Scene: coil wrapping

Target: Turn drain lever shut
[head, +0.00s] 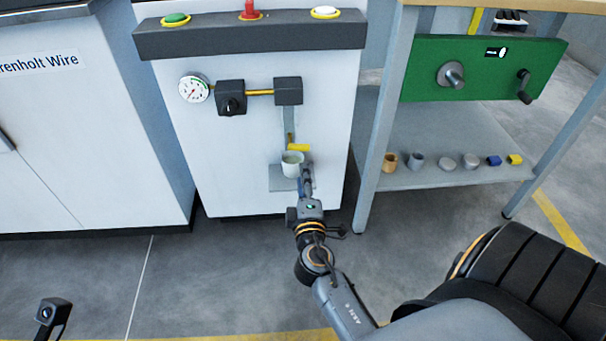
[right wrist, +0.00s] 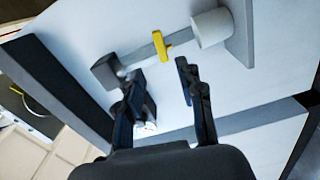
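The yellow drain lever (head: 299,148) sits on the white machine front, at the lower end of a grey vertical pipe (head: 288,122). A pale cup (head: 291,165) stands on a small grey shelf just below it. My right gripper (head: 306,172) is close to the cup's right side, below the lever. In the right wrist view its two fingers (right wrist: 158,70) are apart with nothing between them. The lever (right wrist: 163,46) shows just beyond the fingertips, with the cup (right wrist: 211,28) to its right. A dark part of my left arm (head: 50,315) shows at the lower left; its fingers are unclear.
A pressure gauge (head: 194,89) and a black valve box (head: 231,97) are higher on the machine, under a dark button bar (head: 250,36). To the right stands a bench with a green panel (head: 425,75) and a lower shelf (head: 400,178) holding several small parts.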

